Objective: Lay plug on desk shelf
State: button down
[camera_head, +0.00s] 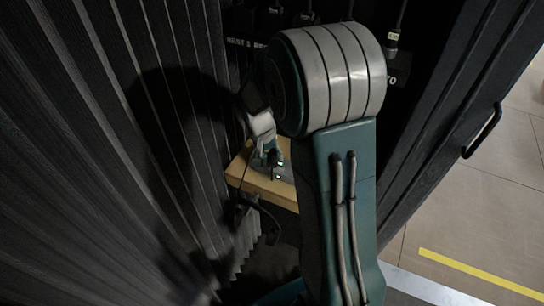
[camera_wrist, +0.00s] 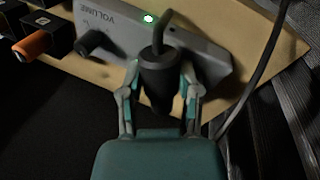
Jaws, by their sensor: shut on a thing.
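In the wrist view my gripper (camera_wrist: 160,100) is shut on a black plug (camera_wrist: 159,76), with one finger on each side of it. A cable rises from the plug's top end. The plug lies in front of a grey box marked VOLUME (camera_wrist: 207,62) on the wooden desk shelf (camera_wrist: 239,14); I cannot tell whether it touches the box or the shelf. In the head view the wooden shelf (camera_head: 262,188) shows left of my arm, with green lights on it. My gripper (camera_head: 268,158) is small and dark there, and the plug is not clear.
The grey box has a black knob (camera_wrist: 96,43) and a green light. Black connectors, one with an orange end (camera_wrist: 33,43), line the shelf's left part. A loose cable (camera_wrist: 262,70) hangs at right. Dark ribbed walls (camera_head: 110,150) stand close on the left; a door with a handle (camera_head: 483,131) is at right.

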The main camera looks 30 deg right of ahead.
jog(key=shift+c, duration=1.5)
grip_release()
jog(key=shift+f, duration=0.1)
